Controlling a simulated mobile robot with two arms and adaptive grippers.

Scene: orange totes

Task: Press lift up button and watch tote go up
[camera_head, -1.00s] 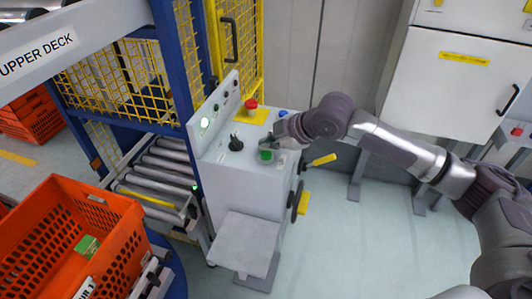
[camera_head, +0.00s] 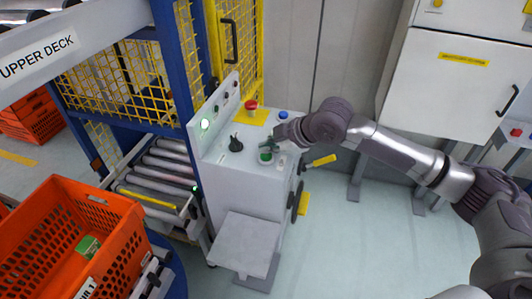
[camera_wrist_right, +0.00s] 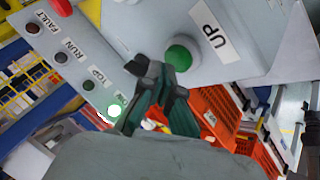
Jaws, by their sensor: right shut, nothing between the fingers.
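The green button (camera_head: 266,156) sits on the sloped top of the control cabinet. In the wrist view the green button (camera_wrist_right: 180,56) stands beside a label reading UP. My right gripper (camera_head: 266,140) is shut and empty, just behind the button in the head view. In the wrist view the fingertips (camera_wrist_right: 156,76) are left of and below the button; I cannot tell the height gap. An orange tote (camera_head: 120,245) with a green box (camera_head: 87,246) inside stands at the lower left. My left gripper is not in view.
A red button (camera_head: 251,104), a blue button (camera_head: 283,114) and a black knob (camera_head: 235,144) share the panel. A light beside the TOP lamp glows (camera_wrist_right: 114,111). The roller conveyor (camera_head: 165,172) inside the blue, yellow-meshed lift frame is empty.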

